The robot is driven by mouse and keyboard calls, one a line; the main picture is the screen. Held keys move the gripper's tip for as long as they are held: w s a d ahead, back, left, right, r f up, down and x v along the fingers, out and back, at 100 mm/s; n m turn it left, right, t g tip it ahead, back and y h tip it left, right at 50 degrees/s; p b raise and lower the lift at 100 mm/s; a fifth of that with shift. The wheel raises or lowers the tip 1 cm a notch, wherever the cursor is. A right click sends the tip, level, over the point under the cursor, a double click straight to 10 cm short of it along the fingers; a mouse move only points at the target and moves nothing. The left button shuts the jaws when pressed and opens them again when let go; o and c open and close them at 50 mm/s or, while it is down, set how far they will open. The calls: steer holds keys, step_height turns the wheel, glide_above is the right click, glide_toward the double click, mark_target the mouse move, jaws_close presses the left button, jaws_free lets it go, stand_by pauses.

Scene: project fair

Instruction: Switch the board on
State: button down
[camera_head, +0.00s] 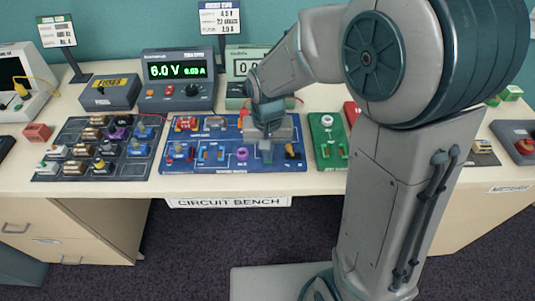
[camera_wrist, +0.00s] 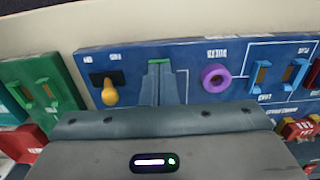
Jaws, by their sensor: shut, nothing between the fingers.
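The blue circuit board (camera_head: 215,164) lies at the front edge of the bench. Its switch (camera_head: 291,150), a yellow-orange lever on a black base, is near the board's front right corner. The switch also shows in the wrist view (camera_wrist: 109,93), left of my fingers, with its lever tip toward the bottom of the picture. My gripper (camera_head: 266,151) is shut and empty, pointing down over the board between the switch and a purple ring (camera_wrist: 215,77). In the wrist view the fingertips (camera_wrist: 160,66) are apart from both. I cannot tell whether they touch the board.
A green board (camera_head: 327,140) lies just right of the blue one. A dark tray of parts (camera_head: 105,158) lies to the left. Behind stand a power supply (camera_head: 178,78) reading 6.0 V and a green meter (camera_head: 236,88). Bare bench shows at the front left.

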steer(key=shift+r+p, duration=2.7)
steer(key=shift+r, duration=0.8)
steer(key=s+d+r+t, duration=0.3)
steer(key=s+d+r, duration=0.5)
steer(key=s+d, duration=0.4)
steer(key=shift+s+r, duration=0.35)
steer(key=shift+s, duration=0.05)
